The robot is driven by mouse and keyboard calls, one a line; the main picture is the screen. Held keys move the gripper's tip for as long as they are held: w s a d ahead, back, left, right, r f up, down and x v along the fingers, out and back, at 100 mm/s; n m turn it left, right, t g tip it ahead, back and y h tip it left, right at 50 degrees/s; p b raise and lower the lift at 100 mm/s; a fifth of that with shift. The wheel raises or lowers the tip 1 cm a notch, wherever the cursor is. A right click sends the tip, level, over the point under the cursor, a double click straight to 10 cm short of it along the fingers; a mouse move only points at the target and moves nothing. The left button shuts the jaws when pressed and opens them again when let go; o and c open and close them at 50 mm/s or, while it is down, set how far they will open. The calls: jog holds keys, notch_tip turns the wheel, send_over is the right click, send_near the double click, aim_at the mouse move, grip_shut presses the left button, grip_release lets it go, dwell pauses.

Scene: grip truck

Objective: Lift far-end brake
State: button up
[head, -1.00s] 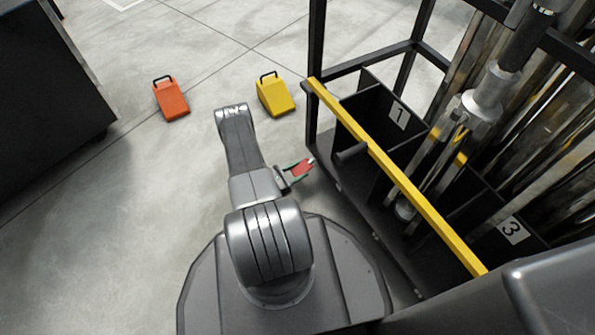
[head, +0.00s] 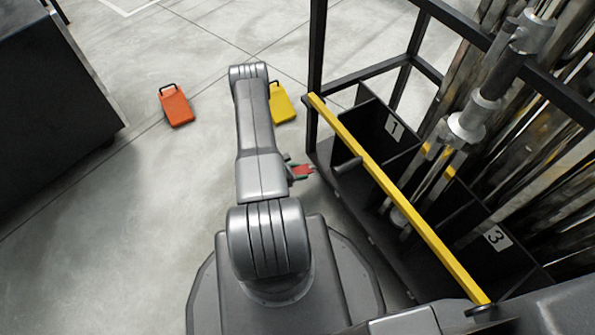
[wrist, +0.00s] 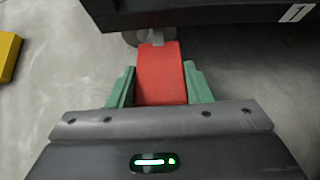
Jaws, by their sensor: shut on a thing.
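The red brake pedal (wrist: 162,80) juts out from a caster under the dark edge of the cart, at the top middle of the wrist view. My gripper (wrist: 160,70) has one green finger on each side of the pedal and is shut on it. In the head view the red pedal (head: 304,169) shows small beside the cart's lower edge, with my gripper (head: 299,170) at it. The caster wheel is mostly hidden under the cart. I cannot tell the pedal's exact tilt.
The black-framed cart (head: 318,60) with a yellow bar (head: 395,195) and numbered bays holds metal stands and poles on the right. A dark case (head: 50,110) stands left. Floor between is open.

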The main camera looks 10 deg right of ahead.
jog(key=shift+d+r+y, duration=0.1)
jog(key=shift+r+y, duration=0.25)
jog(key=shift+y, duration=0.05)
jog(key=o, duration=1.4)
jog(key=p+v, duration=0.4)
jog(key=v, duration=0.9)
jog(key=shift+a+r, duration=0.25)
jog(key=shift+r, duration=0.15)
jog(key=shift+w, duration=0.15)
jog(key=b+x, duration=0.2)
jog(key=x, duration=0.5)
jog(key=b+x, duration=0.1)
jog(key=x, duration=0.6)
jog(key=shift+s+f+b, duration=0.2)
jog(key=shift+s+b, duration=0.05)
jog(key=shift+b, duration=0.1)
jog(key=shift+a, duration=0.1)
